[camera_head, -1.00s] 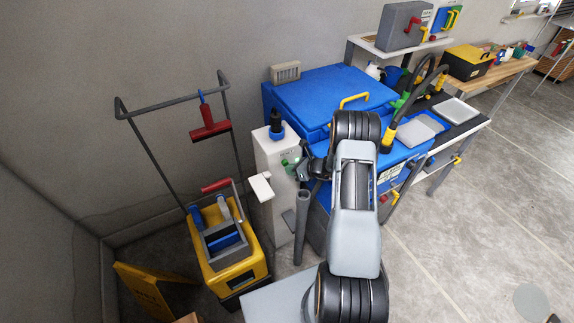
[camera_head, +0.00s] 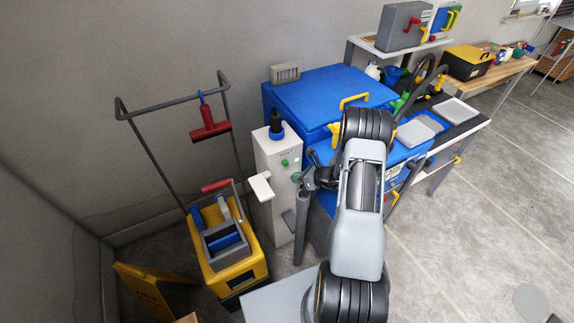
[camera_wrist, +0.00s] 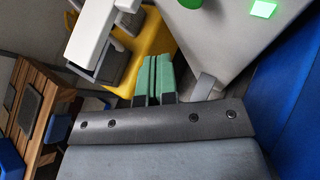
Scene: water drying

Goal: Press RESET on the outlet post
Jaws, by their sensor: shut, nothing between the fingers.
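The white outlet post (camera_head: 268,160) stands left of the blue chest, with a black and blue piece (camera_head: 276,124) on top. A round green button (camera_head: 284,163) sits on its face, under small lettering I cannot read. In the wrist view the post (camera_wrist: 225,40) fills the upper right. A green round part (camera_wrist: 190,3) and a bright green square (camera_wrist: 263,9) show there, cut or close to the top edge. My gripper (camera_wrist: 155,80) has green fingers shut together and empty. In the head view my gripper (camera_head: 297,177) is just right of and below the button, apart from it.
A white block (camera_head: 260,186) juts out at the post's left. A yellow mop bucket (camera_head: 240,277) stands further left. The blue chest (camera_head: 330,92) is behind and right of the post. Open floor (camera_head: 450,240) lies to the right.

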